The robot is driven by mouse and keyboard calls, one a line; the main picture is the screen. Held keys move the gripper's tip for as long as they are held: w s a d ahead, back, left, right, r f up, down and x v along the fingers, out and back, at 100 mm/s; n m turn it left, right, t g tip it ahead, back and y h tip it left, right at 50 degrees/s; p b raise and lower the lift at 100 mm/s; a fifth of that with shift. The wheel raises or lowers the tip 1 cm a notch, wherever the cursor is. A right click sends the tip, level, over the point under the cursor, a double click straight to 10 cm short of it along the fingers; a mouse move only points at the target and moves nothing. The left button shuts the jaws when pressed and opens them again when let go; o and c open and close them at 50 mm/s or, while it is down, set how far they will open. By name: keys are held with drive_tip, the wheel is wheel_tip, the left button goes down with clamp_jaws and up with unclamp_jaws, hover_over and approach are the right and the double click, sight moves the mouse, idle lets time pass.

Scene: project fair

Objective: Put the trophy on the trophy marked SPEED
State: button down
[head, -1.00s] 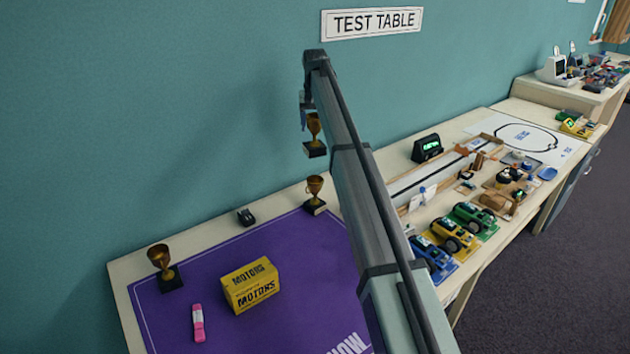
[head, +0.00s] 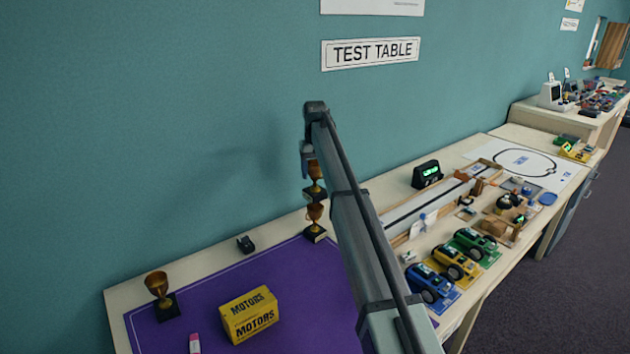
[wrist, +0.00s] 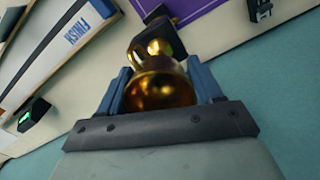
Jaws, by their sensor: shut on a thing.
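My gripper (head: 308,158) is shut on a gold trophy with a dark base (head: 314,190). The wrist view shows the cup of this held trophy (wrist: 160,88) between the two blue fingers. It hangs upright directly above a second gold trophy (head: 315,214), which stands on a dark base at the table's back edge. The held base is at the lower cup's rim; I cannot tell if they touch. A third trophy (head: 158,287) stands at the table's left end. No SPEED marking is readable on any of them.
A yellow MOTORS box (head: 249,315) and a pink marker (head: 195,344) lie on the purple mat (head: 300,290). A small black object (head: 245,243) is near the wall. Model cars (head: 455,262) and a lit display (head: 427,174) stand to the right of my arm.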

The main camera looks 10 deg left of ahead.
sight(315, 179)
drive_tip(key=shift+f, duration=1.65)
drive_tip(key=shift+f, duration=0.1)
drive_tip(key=shift+c, duration=0.9)
unclamp_jaws()
wheel_tip(315, 179, up, 12)
drive_tip(key=shift+r, duration=0.1)
